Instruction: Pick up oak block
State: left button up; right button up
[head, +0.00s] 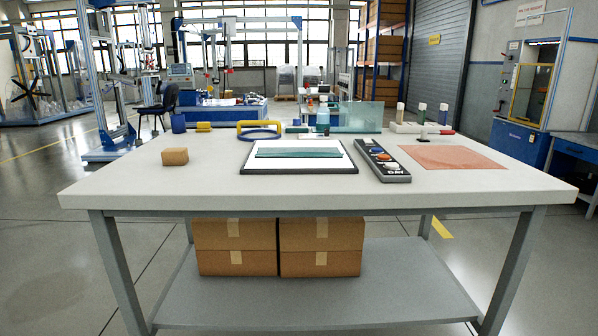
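A small light-brown wooden block (175,156), which looks like the oak block, lies on the left part of the white table top (115,190). It stands apart from the other things, with clear surface around it. Neither of my grippers shows in the head view, and nothing is touching the block.
A black-edged board with a teal strip (297,153), a control box (382,160) and an orange mat (453,157) lie right of the block. Behind are a yellow handle with a blue ring (260,134) and an upright glass pane (357,117). The table's front left is clear.

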aim_at(174, 156)
jog(key=u, duration=0.8)
